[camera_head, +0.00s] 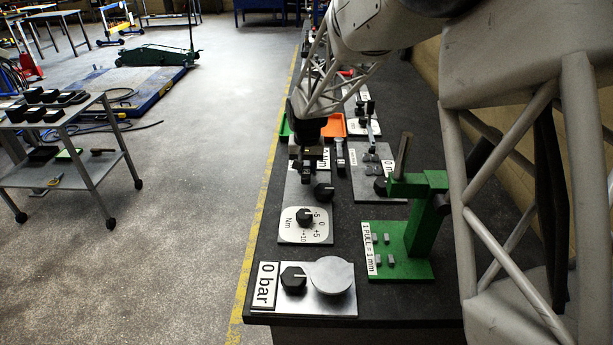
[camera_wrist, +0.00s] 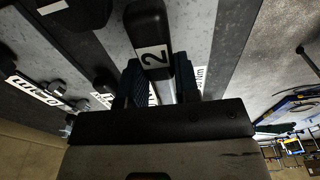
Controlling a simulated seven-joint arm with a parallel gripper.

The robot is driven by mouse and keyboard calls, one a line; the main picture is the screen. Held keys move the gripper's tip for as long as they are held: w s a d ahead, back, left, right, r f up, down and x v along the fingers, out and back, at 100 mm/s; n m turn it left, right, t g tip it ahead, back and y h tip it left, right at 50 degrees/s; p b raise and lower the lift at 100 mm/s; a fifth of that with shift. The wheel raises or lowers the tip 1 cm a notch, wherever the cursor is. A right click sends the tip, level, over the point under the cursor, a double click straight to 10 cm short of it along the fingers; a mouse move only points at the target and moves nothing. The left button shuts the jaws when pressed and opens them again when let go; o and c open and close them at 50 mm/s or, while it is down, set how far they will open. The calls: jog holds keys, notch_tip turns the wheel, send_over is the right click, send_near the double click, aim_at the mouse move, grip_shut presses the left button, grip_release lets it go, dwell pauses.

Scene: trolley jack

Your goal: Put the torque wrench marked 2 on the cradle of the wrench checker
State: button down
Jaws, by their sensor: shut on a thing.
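The torque wrench marked 2 (camera_wrist: 151,40) has a black handle with a white label "2". In the wrist view its handle stands between the two dark fingers of my gripper (camera_wrist: 162,86), which is shut on it. In the head view my gripper (camera_head: 307,160) is over a grey plate (camera_head: 293,190) on the bench. This plate carries a black knob (camera_head: 323,192) and a white Nm dial (camera_head: 305,226), and looks like the wrench checker. The cradle is hidden or too small to tell under my gripper, as is most of the held wrench.
A green press (camera_head: 425,225) stands to the right. A plate marked "0 bar" (camera_head: 338,302) lies at the near bench end. An orange tray (camera_head: 335,126) and a green tray (camera_head: 285,128) are behind my gripper. A trolley (camera_head: 70,175) stands left on open floor.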

jog(key=shift+f, duration=1.8)
jog(key=shift+f, duration=0.15)
jog(key=c, duration=0.8)
grip_release()
jog(key=shift+c, duration=0.2)
jog(key=r, duration=1.2)
jog(key=shift+s+r, duration=0.1)
jog(key=shift+s, duration=0.3)
